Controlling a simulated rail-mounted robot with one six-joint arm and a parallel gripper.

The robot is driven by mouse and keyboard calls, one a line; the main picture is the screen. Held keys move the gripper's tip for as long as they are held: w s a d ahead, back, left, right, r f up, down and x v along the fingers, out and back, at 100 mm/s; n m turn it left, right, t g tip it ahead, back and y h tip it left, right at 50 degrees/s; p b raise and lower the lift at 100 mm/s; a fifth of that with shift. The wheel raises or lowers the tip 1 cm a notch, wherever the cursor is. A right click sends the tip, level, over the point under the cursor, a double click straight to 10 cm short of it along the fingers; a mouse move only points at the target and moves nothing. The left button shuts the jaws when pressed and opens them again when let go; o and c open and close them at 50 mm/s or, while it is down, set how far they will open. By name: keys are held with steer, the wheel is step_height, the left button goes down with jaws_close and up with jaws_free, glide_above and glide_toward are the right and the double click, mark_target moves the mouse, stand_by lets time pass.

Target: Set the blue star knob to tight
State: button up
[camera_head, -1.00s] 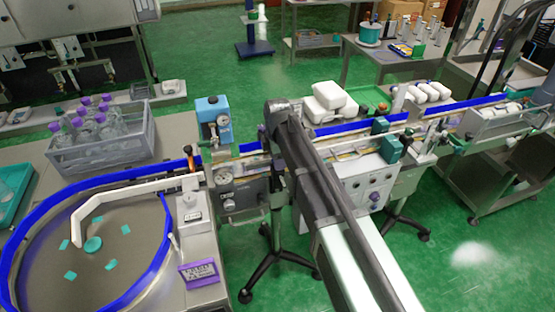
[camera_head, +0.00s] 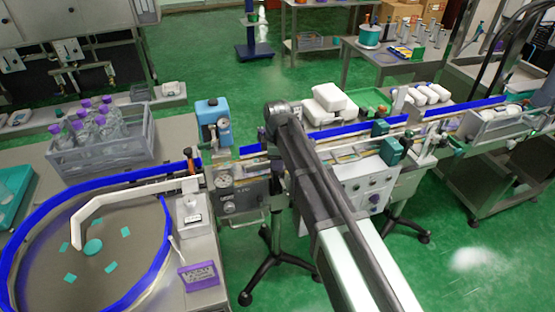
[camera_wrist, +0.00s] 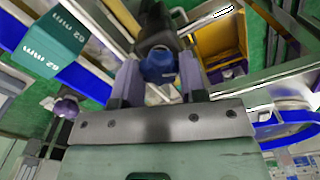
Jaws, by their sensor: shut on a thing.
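The blue star knob (camera_wrist: 158,66) shows in the wrist view as a rounded blue piece below a dark fitting. My gripper (camera_wrist: 160,76) has one finger on each side of it and is shut on it. The fingers partly cover the knob, and I cannot read any tight mark or its exact angle. In the head view my arm hides both my gripper and the knob beside the conveyor line.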

steer(key=m, duration=0.4)
steer(key=shift+m, duration=0.3)
steer(key=m, duration=0.3)
steer(key=shift+m, duration=0.4)
steer(key=m, duration=1.2)
steer(key=shift+m, duration=0.3)
steer(key=m, duration=0.3)
steer(key=shift+m, duration=0.3)
steer(key=m, duration=0.3)
steer(key=shift+m, duration=2.1)
